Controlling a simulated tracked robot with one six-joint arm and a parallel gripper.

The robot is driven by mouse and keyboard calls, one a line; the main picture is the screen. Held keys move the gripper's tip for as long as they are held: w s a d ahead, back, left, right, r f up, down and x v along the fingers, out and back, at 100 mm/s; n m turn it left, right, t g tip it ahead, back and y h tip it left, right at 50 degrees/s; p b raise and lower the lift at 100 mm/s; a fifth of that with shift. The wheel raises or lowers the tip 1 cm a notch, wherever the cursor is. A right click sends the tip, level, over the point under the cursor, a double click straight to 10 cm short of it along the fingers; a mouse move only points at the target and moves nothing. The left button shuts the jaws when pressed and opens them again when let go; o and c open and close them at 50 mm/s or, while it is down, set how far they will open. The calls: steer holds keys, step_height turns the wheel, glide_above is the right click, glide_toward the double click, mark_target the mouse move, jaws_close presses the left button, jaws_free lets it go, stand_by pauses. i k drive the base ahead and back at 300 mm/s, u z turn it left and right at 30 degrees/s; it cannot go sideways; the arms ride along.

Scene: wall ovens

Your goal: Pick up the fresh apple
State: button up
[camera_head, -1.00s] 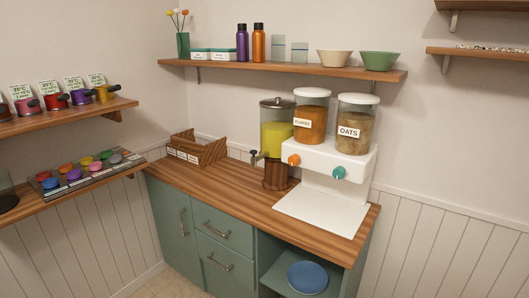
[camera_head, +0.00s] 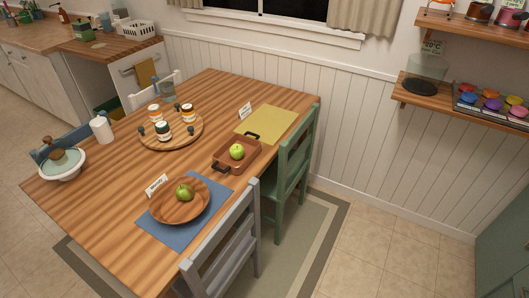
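Two green apples are on the wooden table (camera_head: 110,215). One bright, even green apple (camera_head: 237,152) sits in a copper-brown two-handled dish (camera_head: 222,161) near the right edge. The other green apple (camera_head: 184,193) looks darker and less even, and sits in a round wooden bowl or plate (camera_head: 165,211) on a blue mat (camera_head: 216,190). Small white cards stand by the blue mat (camera_head: 157,185) and by a yellow mat (camera_head: 245,110); I cannot read them surely. My gripper is not in view.
Floor (camera_head: 400,225) is free to the right.

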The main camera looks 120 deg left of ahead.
mark_target(236, 151)
steer(key=z, duration=2.9)
steer(key=k, duration=2.25)
steer(key=u, duration=0.05)
